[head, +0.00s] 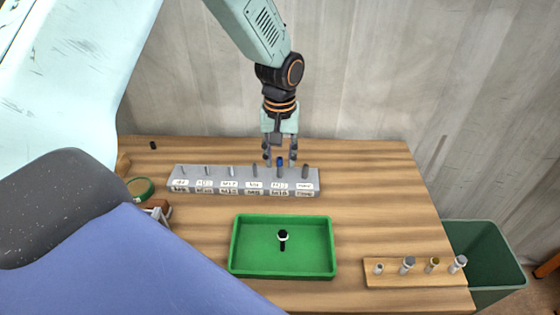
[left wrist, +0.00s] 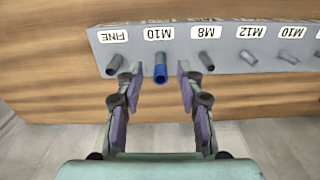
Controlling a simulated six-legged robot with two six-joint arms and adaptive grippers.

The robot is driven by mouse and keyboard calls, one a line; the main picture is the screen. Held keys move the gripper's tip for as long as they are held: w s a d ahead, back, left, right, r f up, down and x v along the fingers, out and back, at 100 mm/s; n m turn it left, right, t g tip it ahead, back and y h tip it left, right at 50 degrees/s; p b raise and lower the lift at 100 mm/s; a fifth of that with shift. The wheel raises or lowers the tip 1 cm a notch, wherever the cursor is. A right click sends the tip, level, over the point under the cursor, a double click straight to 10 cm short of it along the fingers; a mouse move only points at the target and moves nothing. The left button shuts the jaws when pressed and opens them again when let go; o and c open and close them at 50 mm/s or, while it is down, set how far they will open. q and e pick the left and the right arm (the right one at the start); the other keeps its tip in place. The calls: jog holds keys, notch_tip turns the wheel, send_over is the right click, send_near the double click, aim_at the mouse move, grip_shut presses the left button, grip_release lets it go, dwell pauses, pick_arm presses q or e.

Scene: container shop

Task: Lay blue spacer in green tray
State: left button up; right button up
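The blue spacer (head: 280,161) sits on a peg of the grey labelled rack at the back of the table. The green tray (head: 250,272) lies at the front middle of the table and holds a small black part with a pale collar (head: 283,237). My right gripper is not in view.
The grey rack (head: 225,186) carries several other pegs. A wooden block with several bolts (head: 420,281) lies at the right front. A dark green bin (head: 490,255) stands off the right table edge. A green tape roll (head: 140,187) is at the left.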

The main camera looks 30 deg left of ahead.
pick_arm(q)
jog(key=shift+s+r, duration=0.1)
jog(key=shift+c, duration=1.4)
jog(key=c, duration=0.4)
jog(key=shift+o, duration=0.2)
